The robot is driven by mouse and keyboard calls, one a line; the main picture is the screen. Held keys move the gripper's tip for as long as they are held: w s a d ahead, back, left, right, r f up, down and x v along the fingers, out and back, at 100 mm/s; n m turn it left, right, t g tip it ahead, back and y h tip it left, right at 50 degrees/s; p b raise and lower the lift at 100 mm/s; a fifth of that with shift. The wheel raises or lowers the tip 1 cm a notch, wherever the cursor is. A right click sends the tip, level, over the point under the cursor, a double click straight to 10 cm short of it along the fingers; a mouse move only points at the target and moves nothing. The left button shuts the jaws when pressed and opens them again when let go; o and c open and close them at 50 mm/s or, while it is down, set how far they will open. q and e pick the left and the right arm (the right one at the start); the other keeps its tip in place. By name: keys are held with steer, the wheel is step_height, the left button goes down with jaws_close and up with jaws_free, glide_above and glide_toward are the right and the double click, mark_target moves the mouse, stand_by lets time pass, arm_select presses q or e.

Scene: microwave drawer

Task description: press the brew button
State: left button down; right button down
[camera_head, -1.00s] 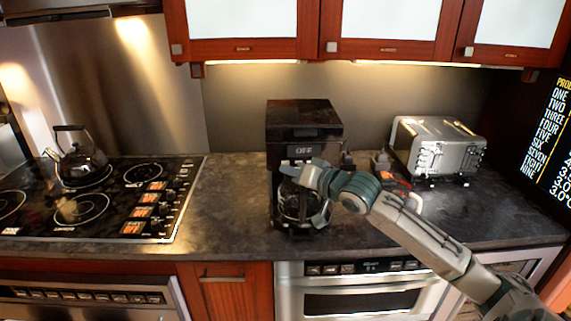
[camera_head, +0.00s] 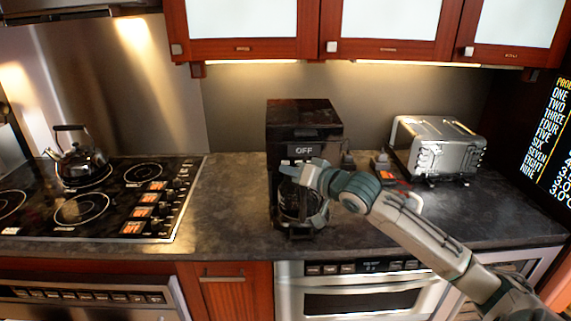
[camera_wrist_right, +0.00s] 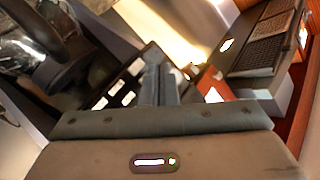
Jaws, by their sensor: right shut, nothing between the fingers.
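The black coffee maker (camera_head: 303,116) stands on the counter near the middle of the head view. Its front display (camera_head: 304,150) reads OFF. A glass carafe (camera_head: 290,205) sits in its lower part, partly covered by my gripper and wrist. My right gripper (camera_head: 286,170) is in front of the machine, just below the display; I cannot tell whether it touches. In the right wrist view its fingers (camera_wrist_right: 158,84) are shut together and empty. I cannot make out the brew button; it may be hidden behind my gripper. My left gripper is not in view.
A silver toaster (camera_head: 438,148) stands to the right on the counter (camera_head: 232,200). A stovetop (camera_head: 112,205) with a dark kettle (camera_head: 77,158) is at the left. Red-framed cabinets (camera_head: 388,50) hang above. The counter between stovetop and coffee maker is clear.

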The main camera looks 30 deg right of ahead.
steer(key=shift+w+d+r, duration=0.1)
steer(key=shift+w, duration=0.05)
stand_by(0.8)
steer(key=shift+w+d+p, duration=0.15)
steer(key=shift+w+p, duration=0.1)
steer(key=shift+p, duration=0.05)
steer(key=shift+w+d, duration=0.15)
steer(key=shift+w, duration=0.1)
stand_by(0.5)
steer(key=shift+s+a+p, duration=0.4)
steer(key=shift+s+p, duration=0.3)
steer(key=shift+p, duration=0.05)
